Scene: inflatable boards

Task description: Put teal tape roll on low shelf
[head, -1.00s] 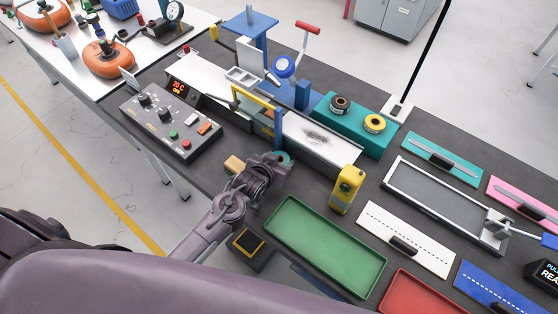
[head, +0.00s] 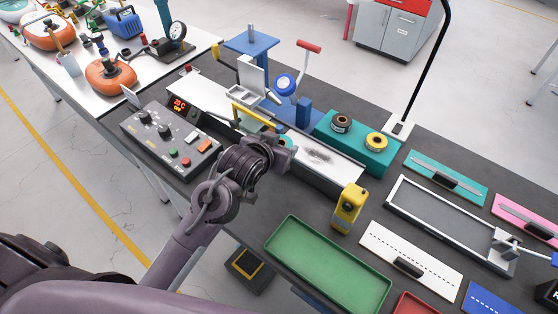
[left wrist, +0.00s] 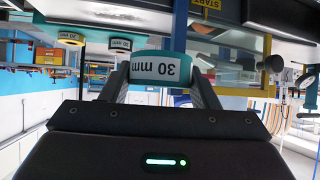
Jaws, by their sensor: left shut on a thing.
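The teal tape roll (left wrist: 150,56) is between the fingers of my left gripper (left wrist: 162,82) in the left wrist view; its white label reads 30 mm upside down. In the head view my left gripper (head: 284,146) is over the bench, in front of the white plate with a dark smudge, and mostly hides the roll. A teal stand (head: 355,152) to its right carries a dark brown roll (head: 341,123) and a yellow roll (head: 376,141). I cannot tell for sure which surface is the low shelf. My right gripper is out of view.
A control box (head: 170,140) stands left of my left gripper. A yellow handheld device (head: 347,208) stands upright to its right, behind the green tray (head: 328,265). A blue press-like fixture (head: 285,85) rises behind. Some dark bench top is bare near the tray.

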